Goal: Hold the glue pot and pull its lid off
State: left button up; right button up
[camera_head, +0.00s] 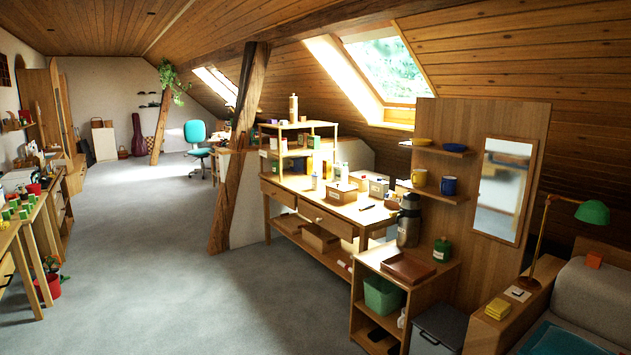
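A small dark green pot (442,251) with a pale label and a knob-like top stands upright on the low wooden shelf unit at the right. It may be the glue pot, but I cannot read its label. Its top appears to be on. Small bottles and boxes also stand on the long workbench (335,203), too small to tell apart. Neither of my grippers is in view, and nothing is touching the green pot.
A steel flask (409,225) stands beside the pot, with a brown case (408,268) in front. The low shelf unit (440,283) holds a green bin (383,296) below. A timber brace (239,150) rises mid-room. Grey floor (200,300) is open at the centre and left.

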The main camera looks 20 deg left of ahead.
aim_at(316, 180)
jog(key=i+j+u, duration=0.45)
jog(key=i, duration=0.45)
jog(key=i+u, duration=0.45)
jog(key=i, duration=2.7)
jog(key=i+z, duration=0.35)
jog(key=i+j+z, duration=0.3)
jog(key=i, duration=0.25)
jog(key=i+j+z, duration=0.65)
jog(key=i+j, duration=0.15)
jog(key=i, duration=0.15)
jog(key=i+j+z, duration=0.3)
jog(key=i+j, duration=0.3)
